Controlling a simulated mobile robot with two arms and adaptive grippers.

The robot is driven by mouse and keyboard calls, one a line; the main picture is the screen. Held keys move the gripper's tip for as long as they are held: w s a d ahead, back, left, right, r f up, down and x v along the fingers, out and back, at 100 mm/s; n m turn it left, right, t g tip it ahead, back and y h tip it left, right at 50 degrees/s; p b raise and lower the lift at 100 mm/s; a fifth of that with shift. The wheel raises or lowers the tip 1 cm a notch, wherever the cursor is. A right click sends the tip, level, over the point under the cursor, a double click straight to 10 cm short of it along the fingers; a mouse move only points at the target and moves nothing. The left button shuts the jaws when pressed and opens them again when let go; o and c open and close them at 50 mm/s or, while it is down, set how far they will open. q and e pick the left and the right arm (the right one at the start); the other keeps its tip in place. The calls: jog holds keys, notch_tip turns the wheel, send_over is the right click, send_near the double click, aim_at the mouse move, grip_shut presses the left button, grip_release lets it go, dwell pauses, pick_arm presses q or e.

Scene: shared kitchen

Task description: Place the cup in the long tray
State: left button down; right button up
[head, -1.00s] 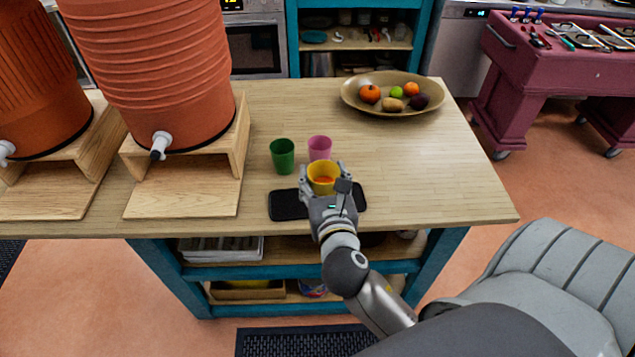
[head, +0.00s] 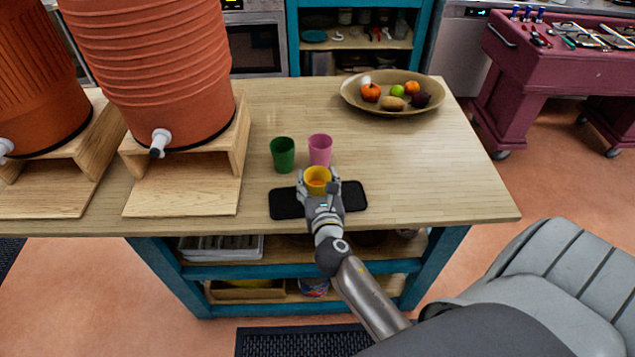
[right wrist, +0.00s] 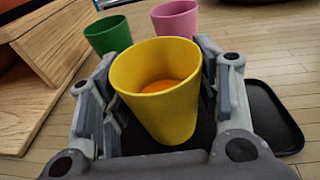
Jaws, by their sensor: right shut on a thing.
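My right gripper (head: 318,187) is shut on a yellow cup (head: 317,174) with something orange inside. The cup is upright between the fingers and fills much of the right wrist view (right wrist: 160,112). The black long tray (head: 288,204) lies on the counter under the gripper and cup, showing on both sides of them. In the right wrist view the tray (right wrist: 268,118) shows to the right of the fingers. I cannot tell whether the cup's base touches the tray. My left gripper is not in view.
A green cup (head: 283,155) and a pink cup (head: 320,150) stand just behind the tray on the wooden counter (head: 430,180). Large orange dispensers (head: 150,70) on wooden stands fill the left. A fruit bowl (head: 352,102) is at the back right. The counter's right side is clear.

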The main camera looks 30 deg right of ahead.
jog(key=shift+f, duration=0.15)
jog(key=o, duration=1.1)
jog(key=shift+c, duration=0.2)
jog(key=shift+r, duration=0.2)
jog(key=shift+s+a, duration=0.15)
jog(key=shift+s, duration=0.15)
jog(key=b+v, duration=0.2)
jog(key=v, duration=0.9)
jog(key=shift+s, duration=0.15)
